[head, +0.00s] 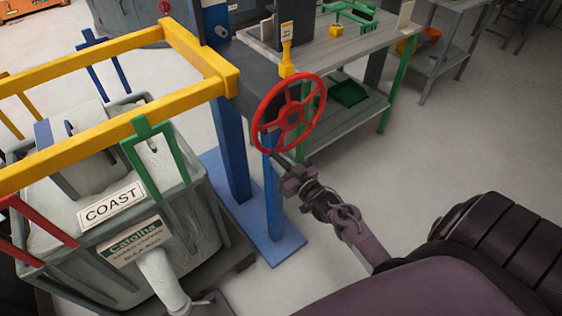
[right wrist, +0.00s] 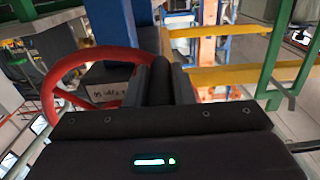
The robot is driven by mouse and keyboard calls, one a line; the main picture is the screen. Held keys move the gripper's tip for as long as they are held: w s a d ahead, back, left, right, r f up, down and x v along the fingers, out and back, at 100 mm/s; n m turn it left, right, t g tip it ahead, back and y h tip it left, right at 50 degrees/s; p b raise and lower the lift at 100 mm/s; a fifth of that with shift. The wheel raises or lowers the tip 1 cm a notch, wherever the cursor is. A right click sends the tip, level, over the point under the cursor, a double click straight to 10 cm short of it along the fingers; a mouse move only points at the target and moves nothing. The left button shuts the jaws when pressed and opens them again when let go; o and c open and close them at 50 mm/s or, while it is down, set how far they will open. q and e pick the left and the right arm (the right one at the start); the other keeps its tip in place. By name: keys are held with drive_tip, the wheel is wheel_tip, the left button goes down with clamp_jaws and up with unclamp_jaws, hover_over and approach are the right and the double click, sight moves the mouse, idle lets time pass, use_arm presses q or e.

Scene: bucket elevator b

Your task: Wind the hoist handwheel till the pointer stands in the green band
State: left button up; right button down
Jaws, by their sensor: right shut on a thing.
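The red hoist handwheel (head: 300,88) stands on the blue-and-grey hoist frame in the middle of the head view. My right gripper (head: 282,160) is at the lower rim of the wheel, shut on it. In the right wrist view the red rim (right wrist: 48,88) curves in from the left to the dark fingers (right wrist: 160,82), which hide the grip itself. A small yellow upright piece (head: 287,40) stands just above the wheel. I cannot make out a pointer or a green band on it. My left gripper is not in view.
The blue post (head: 232,150) stands between bin and wheel. A grey workbench (head: 345,50) is behind the wheel.

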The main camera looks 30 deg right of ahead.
drive_tip(key=shift+d, duration=0.35)
idle(0.6)
